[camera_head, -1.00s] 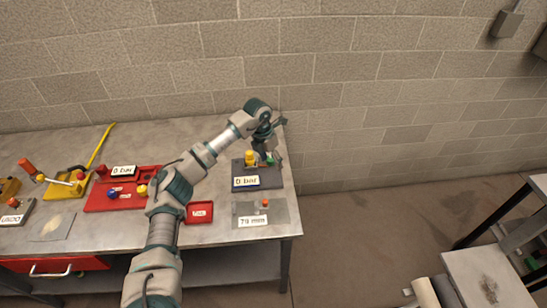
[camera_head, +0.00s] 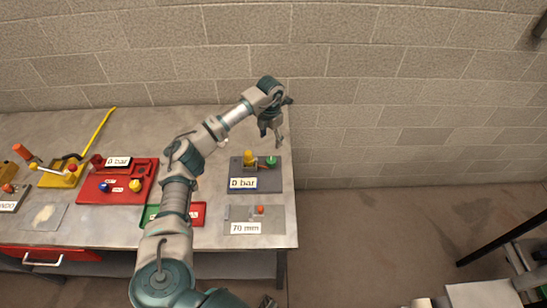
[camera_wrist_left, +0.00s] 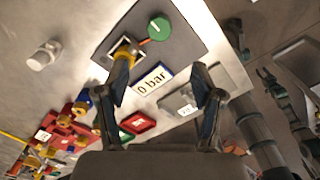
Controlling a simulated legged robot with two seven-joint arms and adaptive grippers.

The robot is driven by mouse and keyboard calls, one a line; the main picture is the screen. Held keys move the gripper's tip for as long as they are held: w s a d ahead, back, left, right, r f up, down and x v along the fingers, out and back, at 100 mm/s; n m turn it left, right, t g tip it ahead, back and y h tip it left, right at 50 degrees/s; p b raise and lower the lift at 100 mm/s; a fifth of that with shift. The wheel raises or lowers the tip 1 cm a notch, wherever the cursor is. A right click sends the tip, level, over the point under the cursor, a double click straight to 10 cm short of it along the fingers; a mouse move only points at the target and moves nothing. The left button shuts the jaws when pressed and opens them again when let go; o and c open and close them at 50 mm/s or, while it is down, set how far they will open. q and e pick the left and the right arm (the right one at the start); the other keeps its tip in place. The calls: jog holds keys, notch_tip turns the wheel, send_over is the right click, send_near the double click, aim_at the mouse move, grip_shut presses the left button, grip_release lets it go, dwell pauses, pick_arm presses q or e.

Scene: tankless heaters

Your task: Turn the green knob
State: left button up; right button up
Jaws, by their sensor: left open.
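The green knob (camera_head: 271,160) sits on the grey panel (camera_head: 262,183), right of a yellow part (camera_head: 249,158). It shows as a round green disc with a pale mark in the left wrist view (camera_wrist_left: 159,28). The panel's label (camera_head: 243,183) reads "0 bar". My left gripper (camera_head: 270,138) is open and empty, with its fingers pointing down above and behind the knob, apart from it. In the left wrist view its fingers (camera_wrist_left: 165,85) are spread, with the label between them and the knob beyond. A part of my right gripper (camera_head: 268,301) shows at the bottom edge; its fingers are unclear.
A "70 mm" plate (camera_head: 237,214) lies in front of the panel. A red panel (camera_head: 116,194) with blue and yellow knobs stands left. My left arm covers part of a green and red tray (camera_head: 198,214). The wall (camera_head: 380,90) rises close behind the table.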

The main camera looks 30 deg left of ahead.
pick_arm(q)
send_over(271, 159)
jog(key=f, duration=0.7)
jog(key=shift+s+a+f+p, duration=0.1)
jog(key=shift+a+f+p, duration=0.05)
jog(key=shift+a+p, duration=0.25)
jog(key=f, duration=0.2)
jog(key=d+f, duration=0.1)
jog(key=f, duration=0.1)
jog(key=shift+d+f, duration=0.1)
jog(key=shift+f, duration=0.05)
jog(key=shift+d+f, duration=0.25)
jog(key=shift+f, duration=0.45)
jog(key=shift+a+f, duration=0.15)
jog(key=shift+a, duration=0.3)
jog(key=shift+c, duration=0.4)
jog(key=shift+a, duration=0.15)
jog(key=c, duration=0.4)
jog(key=shift+a, duration=0.1)
jog(key=c, duration=0.4)
jog(key=shift+c, duration=1.3)
jog(key=shift+d, duration=0.45)
jog(key=shift+a, duration=0.1)
